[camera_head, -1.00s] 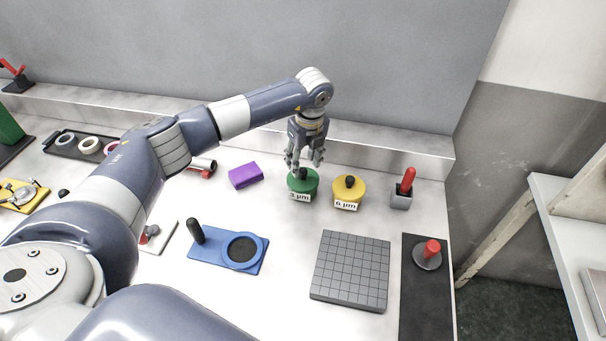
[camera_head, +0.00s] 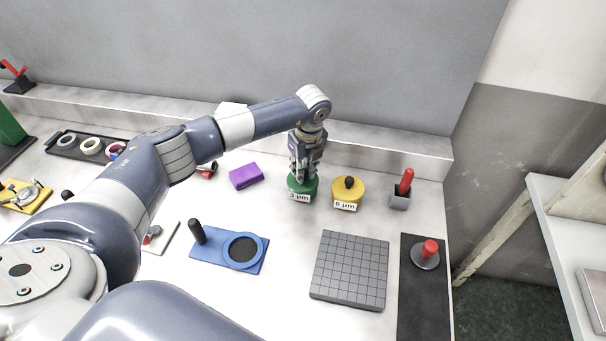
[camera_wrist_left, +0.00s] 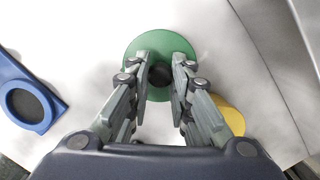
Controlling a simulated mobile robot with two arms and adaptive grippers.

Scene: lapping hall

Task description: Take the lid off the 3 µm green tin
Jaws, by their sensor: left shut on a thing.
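The green tin (camera_head: 312,189) labelled 3 µm stands upright on the bench, with its round green lid (camera_wrist_left: 160,42) and a dark knob (camera_wrist_left: 160,76) in the lid's middle. My left gripper (camera_head: 302,179) comes down over the tin from above and is shut on the lid's knob. In the left wrist view its fingers (camera_wrist_left: 160,84) stand on either side of the knob. The lid appears seated on the tin. In the head view the knob is hidden by the fingers. My right gripper is not in view.
The yellow 6 µm tin (camera_head: 347,194) stands close on the right. A purple block (camera_head: 246,176) lies to the left, a grey holder with a red handle (camera_head: 405,183) further right. A blue plate (camera_head: 208,250) and a grey grooved block (camera_head: 350,270) lie in front.

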